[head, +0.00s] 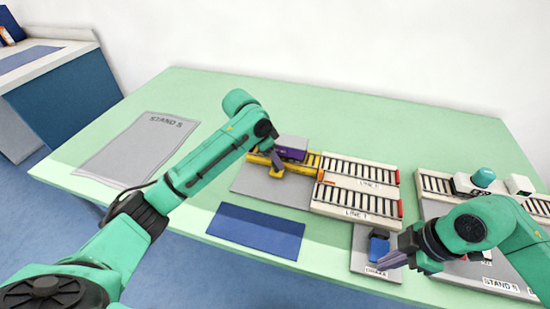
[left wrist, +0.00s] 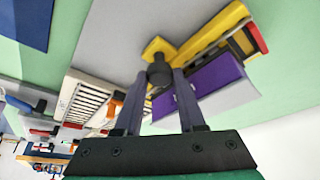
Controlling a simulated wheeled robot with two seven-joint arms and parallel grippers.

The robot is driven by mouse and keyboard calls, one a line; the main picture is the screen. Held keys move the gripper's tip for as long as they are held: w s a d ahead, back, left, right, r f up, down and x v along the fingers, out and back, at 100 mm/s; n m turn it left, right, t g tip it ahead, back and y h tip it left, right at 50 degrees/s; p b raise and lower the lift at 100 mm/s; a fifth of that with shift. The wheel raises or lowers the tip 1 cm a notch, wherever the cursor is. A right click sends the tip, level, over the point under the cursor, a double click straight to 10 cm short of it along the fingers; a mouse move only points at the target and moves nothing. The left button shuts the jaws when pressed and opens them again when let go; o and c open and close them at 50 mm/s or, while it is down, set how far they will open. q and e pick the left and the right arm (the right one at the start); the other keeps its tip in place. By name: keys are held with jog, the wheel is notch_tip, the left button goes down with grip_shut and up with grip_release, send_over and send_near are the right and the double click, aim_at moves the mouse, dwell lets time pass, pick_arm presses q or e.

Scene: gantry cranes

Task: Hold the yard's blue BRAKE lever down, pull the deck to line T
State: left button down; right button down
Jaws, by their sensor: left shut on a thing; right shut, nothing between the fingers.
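The yellow deck (head: 298,167) carries a purple and grey box (head: 291,147) and sits at the left ends of two roller lines. It looks roughly level with the far line (head: 362,171); the near line (head: 355,201) is closer to me. My left gripper (head: 277,163) is shut on the deck's dark knob (left wrist: 159,73), which shows between its fingers in the left wrist view. The blue brake lever (head: 379,247) stands on a grey plate labelled BRAKE. My right gripper (head: 386,263) is shut and empty, its tips at the lever's near side; I cannot tell whether they press it.
A dark blue mat (head: 257,231) lies at the table's front edge. A grey sheet (head: 135,150) marked as a stand is at left. Another roller line with a white and teal item (head: 483,177) is at right. The table's back is clear.

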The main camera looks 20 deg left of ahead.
pick_arm(q)
jog(key=s, duration=1.1)
jog(key=shift+s, duration=0.15)
pick_arm(e)
jog(key=shift+w, duration=0.1)
pick_arm(q)
jog(key=shift+f, duration=0.1)
jog(key=c, duration=0.5)
grip_release()
jog(key=shift+s, duration=0.1)
